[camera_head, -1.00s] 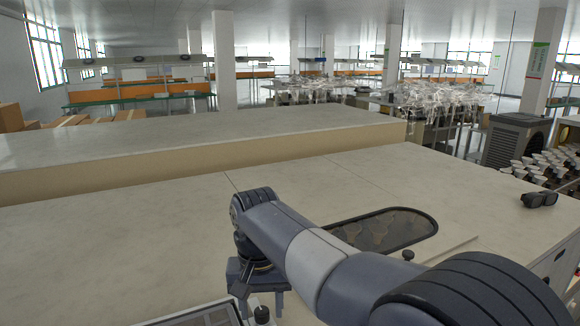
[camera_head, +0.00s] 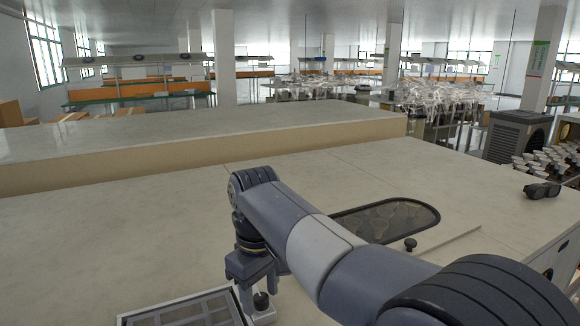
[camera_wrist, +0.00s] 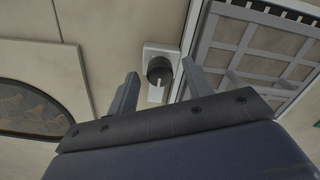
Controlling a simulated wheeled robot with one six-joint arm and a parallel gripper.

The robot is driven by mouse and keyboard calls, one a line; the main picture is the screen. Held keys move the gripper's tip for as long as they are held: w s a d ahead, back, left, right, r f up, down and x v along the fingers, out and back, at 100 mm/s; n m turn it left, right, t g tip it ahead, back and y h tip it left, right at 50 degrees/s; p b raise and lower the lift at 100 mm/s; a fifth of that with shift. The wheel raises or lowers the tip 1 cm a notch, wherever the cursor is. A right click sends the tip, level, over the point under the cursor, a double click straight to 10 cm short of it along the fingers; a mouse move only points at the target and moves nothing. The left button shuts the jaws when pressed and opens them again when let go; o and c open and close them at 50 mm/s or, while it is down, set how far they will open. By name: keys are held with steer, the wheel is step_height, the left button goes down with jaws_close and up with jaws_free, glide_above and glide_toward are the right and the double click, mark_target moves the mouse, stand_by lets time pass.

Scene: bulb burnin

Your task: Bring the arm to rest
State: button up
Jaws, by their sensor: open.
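My gripper (camera_head: 252,290) points down over the near part of the pale worktop in the head view, with my arm reaching in from the lower right. In the wrist view my gripper (camera_wrist: 162,88) has its two fingers apart. A round dark knob (camera_wrist: 159,68) on a small white plate shows between and beyond the fingertips; I cannot tell whether they touch it. The knob (camera_head: 261,300) also shows beside the gripper in the head view. Nothing is seen held.
A gridded tray or panel (camera_head: 185,312) lies left of the gripper. A dark oval window (camera_head: 388,220) is set in the worktop (camera_head: 130,235), with a small black knob (camera_head: 411,244) near it. Black goggles-like item (camera_head: 542,190) lies at right. A raised ledge (camera_head: 200,160) runs behind.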

steer(key=shift+n+b, duration=0.65)
steer(key=shift+n, duration=0.55)
steer(key=shift+d+r, duration=0.1)
